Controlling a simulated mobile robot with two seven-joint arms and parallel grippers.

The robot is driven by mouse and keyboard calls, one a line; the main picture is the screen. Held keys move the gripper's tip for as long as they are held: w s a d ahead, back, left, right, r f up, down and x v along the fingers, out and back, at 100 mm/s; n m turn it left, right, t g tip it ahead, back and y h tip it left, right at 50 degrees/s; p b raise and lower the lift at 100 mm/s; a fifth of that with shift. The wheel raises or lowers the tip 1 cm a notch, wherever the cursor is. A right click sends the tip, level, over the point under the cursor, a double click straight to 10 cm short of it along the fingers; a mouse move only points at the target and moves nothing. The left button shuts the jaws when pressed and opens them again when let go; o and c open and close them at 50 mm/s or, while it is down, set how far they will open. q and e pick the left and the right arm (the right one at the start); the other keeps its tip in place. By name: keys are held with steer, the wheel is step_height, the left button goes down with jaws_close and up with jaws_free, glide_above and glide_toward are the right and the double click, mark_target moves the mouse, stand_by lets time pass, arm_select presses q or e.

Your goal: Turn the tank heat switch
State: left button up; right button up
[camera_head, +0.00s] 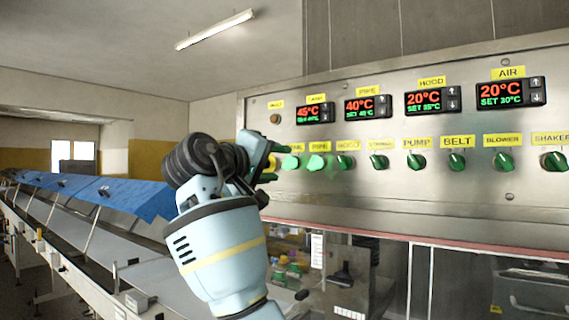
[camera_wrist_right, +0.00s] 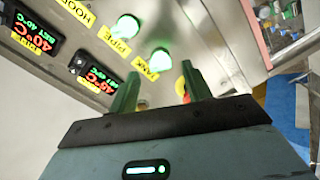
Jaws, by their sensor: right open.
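The tank heat switch (camera_head: 290,161) is a green knob at the left end of the switch row on the steel control panel. My right gripper (camera_head: 271,162) is open in front of the panel's left end, just left of the tank switch. In the right wrist view my gripper (camera_wrist_right: 160,85) has nothing between its fingers. I cannot tell whether a finger touches the panel. My left gripper is not in view.
The lit pipe switch (camera_head: 316,161) is close beside the tank switch, with the hood switch (camera_head: 345,161) further right. A red and yellow button (camera_wrist_right: 183,86) is partly hidden by a finger. Temperature displays (camera_head: 315,113) sit above. A conveyor with blue covers (camera_head: 110,195) runs left.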

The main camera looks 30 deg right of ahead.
mark_target(286, 163)
steer(key=shift+x, duration=1.75)
steer(key=c, duration=1)
steer(key=shift+n, duration=0.4)
steer(key=n, duration=0.5)
steer(key=shift+n, duration=0.3)
steer(key=n, duration=0.5)
steer(key=shift+n, duration=0.3)
